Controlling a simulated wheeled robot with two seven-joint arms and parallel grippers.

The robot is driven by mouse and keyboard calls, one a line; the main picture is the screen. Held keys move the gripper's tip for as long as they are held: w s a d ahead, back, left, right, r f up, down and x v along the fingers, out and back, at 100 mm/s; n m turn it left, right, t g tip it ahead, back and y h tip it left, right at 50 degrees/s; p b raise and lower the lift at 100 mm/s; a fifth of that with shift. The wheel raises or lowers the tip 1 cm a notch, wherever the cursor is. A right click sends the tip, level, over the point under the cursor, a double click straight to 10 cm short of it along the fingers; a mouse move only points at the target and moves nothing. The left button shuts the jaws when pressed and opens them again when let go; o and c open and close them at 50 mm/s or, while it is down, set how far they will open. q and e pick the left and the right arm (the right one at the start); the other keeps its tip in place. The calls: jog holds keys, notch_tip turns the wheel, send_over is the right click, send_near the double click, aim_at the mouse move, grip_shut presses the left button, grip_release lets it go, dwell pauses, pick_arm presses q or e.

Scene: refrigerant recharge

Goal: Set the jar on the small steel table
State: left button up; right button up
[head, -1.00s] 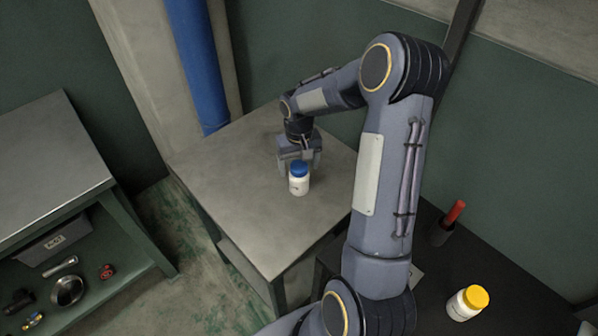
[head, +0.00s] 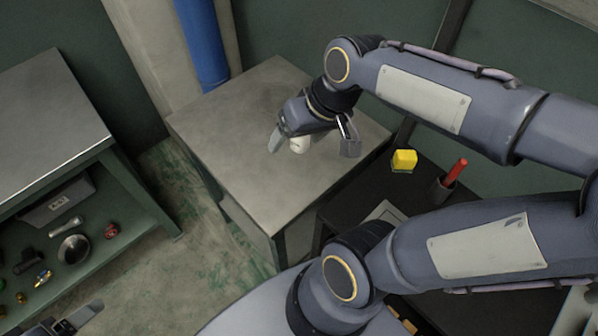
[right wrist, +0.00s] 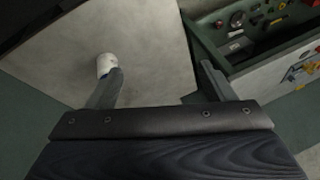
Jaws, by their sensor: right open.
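The small steel table (head: 235,165) stands in the middle of the head view. The white jar (head: 299,145) is on its top, mostly covered by my right gripper (head: 312,146), so its lid is hidden there. In the right wrist view the jar (right wrist: 104,62) is partly behind the left finger, with a bit of blue showing. My right gripper (right wrist: 160,72) is open, with nothing between its fingers in that view. I cannot tell whether a finger touches the jar. My left gripper (head: 78,320) shows only partly at the bottom left edge.
A bench (head: 45,125) with a lower shelf of loose parts stands at left. A dark table at right carries a yellow block (head: 404,160) and a red-handled tool (head: 455,171) in a holder. A blue pipe (head: 203,45) rises behind the steel table. Its left half is clear.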

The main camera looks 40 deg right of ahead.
jog(key=s+a+f+t+y, duration=0.1)
jog(key=s+a+f, duration=0.1)
jog(key=s+a, duration=0.3)
jog(key=shift+s+n+t, duration=0.3)
jog(key=shift+s+n, duration=0.1)
jog(key=shift+s, duration=0.3)
dwell(0.6)
